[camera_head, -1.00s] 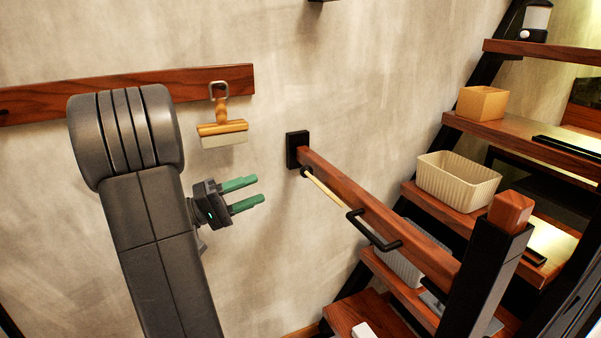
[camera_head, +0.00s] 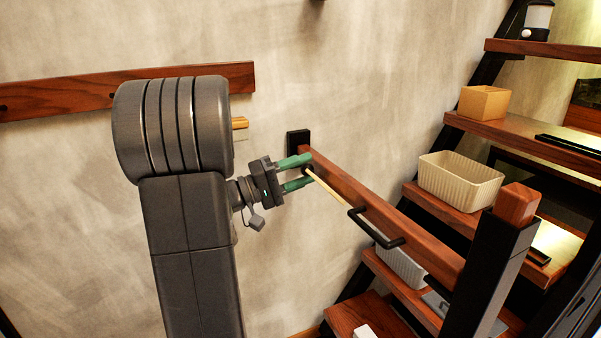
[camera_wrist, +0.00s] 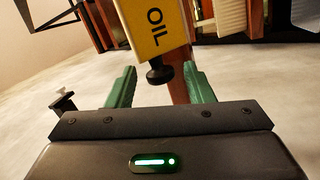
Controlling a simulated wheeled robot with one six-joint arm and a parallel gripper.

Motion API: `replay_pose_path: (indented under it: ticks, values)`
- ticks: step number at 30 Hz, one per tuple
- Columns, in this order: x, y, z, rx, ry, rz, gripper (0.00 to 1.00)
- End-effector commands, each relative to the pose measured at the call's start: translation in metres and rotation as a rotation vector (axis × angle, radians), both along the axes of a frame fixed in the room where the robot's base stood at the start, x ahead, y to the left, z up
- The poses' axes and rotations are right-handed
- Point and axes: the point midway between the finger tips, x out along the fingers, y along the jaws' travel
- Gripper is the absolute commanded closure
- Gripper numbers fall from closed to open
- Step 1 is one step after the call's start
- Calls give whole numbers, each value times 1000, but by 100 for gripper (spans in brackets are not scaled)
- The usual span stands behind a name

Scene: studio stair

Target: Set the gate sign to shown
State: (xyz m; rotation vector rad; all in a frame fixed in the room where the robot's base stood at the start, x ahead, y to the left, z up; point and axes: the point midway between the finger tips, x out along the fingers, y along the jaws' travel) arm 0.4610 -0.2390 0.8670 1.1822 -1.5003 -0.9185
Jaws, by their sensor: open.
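The gate sign shows in the wrist view as a yellow panel (camera_wrist: 155,22) with dark letters reading "OIL", cut off by the top edge. A black knob (camera_wrist: 160,75) sticks out from its near end. In the head view the sign is a thin pale strip (camera_head: 326,188) seen nearly edge-on beside the wooden gate rail (camera_head: 352,194). My gripper (camera_head: 307,171) is open at the rail's wall end, close to the strip's upper end. In the wrist view the knob appears between the green fingers (camera_wrist: 160,72); I cannot tell whether they touch it.
A black bar handle (camera_head: 375,230) sits on the rail lower down. A dark post (camera_head: 490,270) and stair treads with a ribbed basket (camera_head: 460,182) and a tan box (camera_head: 483,103) stand at the right. A wooden wall board (camera_head: 60,98) is at the left. My arm hides the hanging brush.

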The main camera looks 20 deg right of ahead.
Motion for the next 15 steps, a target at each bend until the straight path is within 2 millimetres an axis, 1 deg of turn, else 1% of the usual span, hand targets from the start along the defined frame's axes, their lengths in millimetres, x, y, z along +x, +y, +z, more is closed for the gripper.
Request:
replay_pose_path:
  ticks: [5,6,8,9,11,12,15]
  values:
    - [0,0,0,0,0,0,53]
    - [0,0,0,0,0,0,56]
    - [0,0,0,0,0,0,68]
    - [0,0,0,0,0,0,76]
    - [0,0,0,0,0,0,88]
    - [0,0,0,0,0,0,96]
    - [0,0,0,3,0,1,97]
